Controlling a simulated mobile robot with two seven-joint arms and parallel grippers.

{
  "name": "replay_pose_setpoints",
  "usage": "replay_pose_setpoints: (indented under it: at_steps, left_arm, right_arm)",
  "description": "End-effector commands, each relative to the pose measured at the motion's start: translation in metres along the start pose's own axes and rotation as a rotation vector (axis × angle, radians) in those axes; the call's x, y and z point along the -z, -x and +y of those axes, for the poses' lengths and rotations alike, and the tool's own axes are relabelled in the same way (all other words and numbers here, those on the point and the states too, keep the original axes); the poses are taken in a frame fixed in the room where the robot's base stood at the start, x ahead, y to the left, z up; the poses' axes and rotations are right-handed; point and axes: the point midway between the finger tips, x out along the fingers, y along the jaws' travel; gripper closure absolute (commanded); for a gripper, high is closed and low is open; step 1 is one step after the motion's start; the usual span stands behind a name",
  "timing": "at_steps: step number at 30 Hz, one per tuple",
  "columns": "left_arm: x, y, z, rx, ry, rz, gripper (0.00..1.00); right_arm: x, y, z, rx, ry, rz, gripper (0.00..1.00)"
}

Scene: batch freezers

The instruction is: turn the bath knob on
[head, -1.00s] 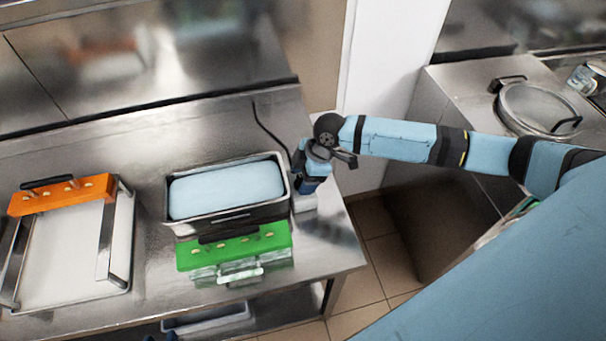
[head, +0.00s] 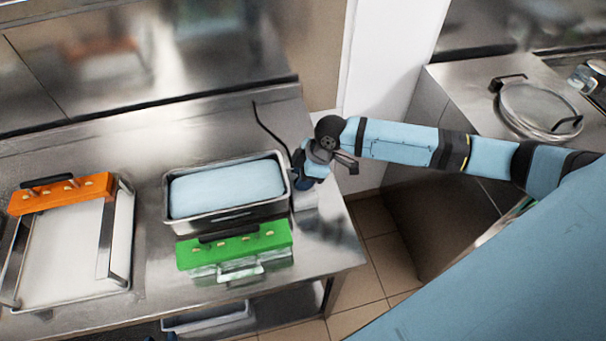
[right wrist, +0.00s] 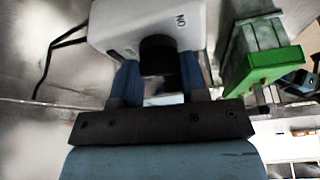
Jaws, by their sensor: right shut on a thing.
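The bath (head: 284,209) is a steel tub of pale blue liquid on the steel counter, in the head view. A white control box (head: 306,199) stands at its right side. In the right wrist view this box (right wrist: 185,18) carries an "ON" mark and the black bath knob (right wrist: 158,50). My right gripper (head: 303,184) reaches the box from above. In the right wrist view its blue fingers (right wrist: 158,78) are shut on the knob, one on each side. The knob's pointer is not readable.
A green-topped mould (head: 235,246) stands in front of the bath. An orange bar (head: 62,193) lies across a tray (head: 70,250) at the left. A black cable (head: 265,125) runs behind the box. The counter ends just right of the box.

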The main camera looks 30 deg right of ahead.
Motion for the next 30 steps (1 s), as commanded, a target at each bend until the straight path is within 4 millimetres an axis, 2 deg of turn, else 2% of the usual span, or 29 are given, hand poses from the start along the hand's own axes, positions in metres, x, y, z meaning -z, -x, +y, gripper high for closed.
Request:
replay_pose_setpoints:
  at_steps: [30]
  left_arm:
    - [0.0006,-0.0010,-0.0010,0.001,-0.001,0.001,0.57]
  right_arm:
    - [0.0030,-0.0009,-0.0049,-0.363,-0.879,0.002,0.83]
